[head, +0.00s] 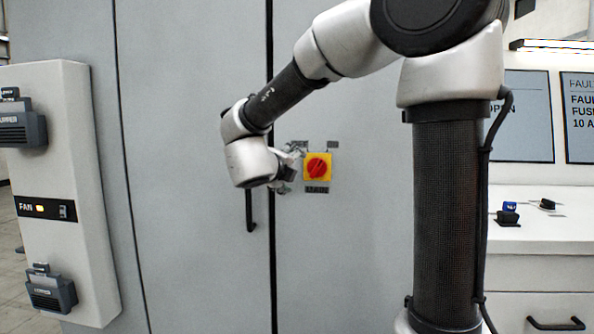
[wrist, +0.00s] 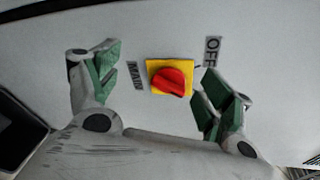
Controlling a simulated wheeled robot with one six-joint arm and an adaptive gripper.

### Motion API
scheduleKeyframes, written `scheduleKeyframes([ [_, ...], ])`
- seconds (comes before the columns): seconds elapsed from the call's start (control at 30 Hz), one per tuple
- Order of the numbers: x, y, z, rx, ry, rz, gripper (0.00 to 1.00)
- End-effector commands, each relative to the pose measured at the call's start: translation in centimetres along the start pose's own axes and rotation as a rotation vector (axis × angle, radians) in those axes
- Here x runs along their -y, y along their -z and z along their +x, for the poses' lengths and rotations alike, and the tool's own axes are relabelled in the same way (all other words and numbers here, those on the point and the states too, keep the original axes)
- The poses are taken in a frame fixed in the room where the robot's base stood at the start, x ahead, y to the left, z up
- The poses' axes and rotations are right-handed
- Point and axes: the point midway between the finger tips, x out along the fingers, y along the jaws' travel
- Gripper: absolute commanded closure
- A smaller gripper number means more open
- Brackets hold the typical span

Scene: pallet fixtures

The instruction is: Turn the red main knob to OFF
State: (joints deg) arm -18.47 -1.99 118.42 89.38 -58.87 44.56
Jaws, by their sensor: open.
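The red main knob (head: 317,168) sits on a square yellow plate (head: 327,157) on the grey cabinet door. In the wrist view the knob (wrist: 172,82) shows between my fingers, nearer the right finger, with a MAIN label (wrist: 133,76) to its left and an OFF label (wrist: 212,52) to its upper right. The knob's ridge runs slantwise across the plate. My gripper (head: 290,168) is just left of the knob in the head view. In the wrist view its green-padded fingers (wrist: 155,80) are spread wide and empty. I cannot tell how far the fingertips are from the door.
A vertical door handle (head: 250,212) is below my wrist, beside the dark door seam. A grey panel with a FAN switch (head: 48,209) stands at left. A white drawer counter (head: 545,235) with small blue and black items stands at right, beneath screens (head: 526,118).

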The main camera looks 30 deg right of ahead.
Motion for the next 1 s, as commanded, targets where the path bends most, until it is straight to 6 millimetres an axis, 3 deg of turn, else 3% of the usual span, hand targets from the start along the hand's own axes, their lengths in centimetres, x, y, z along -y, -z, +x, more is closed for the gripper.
scheduleKeyframes([
  [0.1, 1.3, 2.8, -0.5, -0.124, 0.064, 0.1, 0.2],
  [0.2, 2.1, 3.8, -0.6, -0.162, 0.105, 0.146, 0.2],
  [0.7, 2.8, 4.9, 6.2, -0.159, 0.107, 0.16, 0.2],
  [1.0, 2.9, 5.0, 7.0, -0.156, 0.106, 0.159, 0.2],
])
